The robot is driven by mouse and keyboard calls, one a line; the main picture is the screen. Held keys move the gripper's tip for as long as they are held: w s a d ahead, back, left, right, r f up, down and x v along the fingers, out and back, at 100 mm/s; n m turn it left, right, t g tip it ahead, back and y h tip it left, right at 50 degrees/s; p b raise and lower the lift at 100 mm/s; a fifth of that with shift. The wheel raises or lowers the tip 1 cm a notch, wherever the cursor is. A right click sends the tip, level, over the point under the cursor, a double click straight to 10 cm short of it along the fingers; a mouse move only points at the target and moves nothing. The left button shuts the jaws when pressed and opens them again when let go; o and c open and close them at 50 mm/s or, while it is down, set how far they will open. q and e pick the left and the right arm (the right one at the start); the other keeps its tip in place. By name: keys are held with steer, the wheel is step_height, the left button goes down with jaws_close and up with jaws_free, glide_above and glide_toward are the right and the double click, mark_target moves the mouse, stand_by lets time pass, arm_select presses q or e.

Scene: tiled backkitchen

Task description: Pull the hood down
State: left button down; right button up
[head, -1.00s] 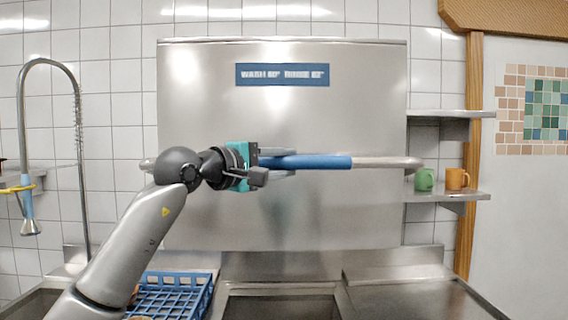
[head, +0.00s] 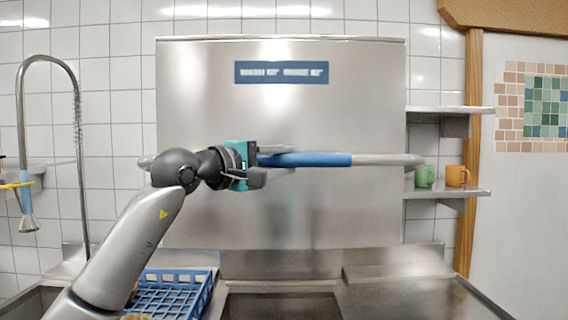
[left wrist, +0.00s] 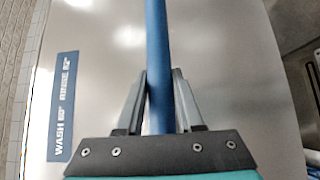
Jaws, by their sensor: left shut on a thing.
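The hood (head: 330,110) is a large steel box with a blue sign (head: 281,72) on its front. A horizontal bar handle with a blue grip (head: 318,160) runs across its front. My left gripper (head: 276,160) is shut on the blue grip, left of its middle. In the left wrist view the two fingers (left wrist: 159,100) stand on either side of the blue grip (left wrist: 157,40). The hood's lower edge is close above the steel counter. My right gripper is not in view.
A blue rack (head: 170,296) stands at the lower left beside a sink basin (head: 280,306). A spray hose (head: 78,120) hangs at the left. Shelves at the right hold a green mug (head: 425,177) and an orange mug (head: 457,176).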

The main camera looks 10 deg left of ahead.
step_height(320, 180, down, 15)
steer(key=b, duration=1.5)
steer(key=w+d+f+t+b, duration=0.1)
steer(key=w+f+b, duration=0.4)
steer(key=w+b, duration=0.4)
arm_select(q)
step_height(320, 180, down, 41)
steer(key=m+t+h+b, duration=0.1)
steer(key=m+h+b, duration=0.1)
steer(key=b, duration=0.8)
steer(key=shift+w+r+m+t, duration=0.2)
steer(key=shift+w+m+t, duration=0.15)
steer(key=shift+m, duration=0.25)
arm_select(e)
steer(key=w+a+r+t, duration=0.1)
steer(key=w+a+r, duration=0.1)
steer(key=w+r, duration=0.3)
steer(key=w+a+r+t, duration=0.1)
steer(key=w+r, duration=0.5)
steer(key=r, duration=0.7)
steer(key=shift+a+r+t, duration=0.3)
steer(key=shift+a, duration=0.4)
arm_select(q)
steer(key=c, duration=0.6)
jaws_free()
steer(key=shift+a, duration=0.1)
steer(key=shift+o, duration=0.2)
steer(key=shift+r, duration=0.1)
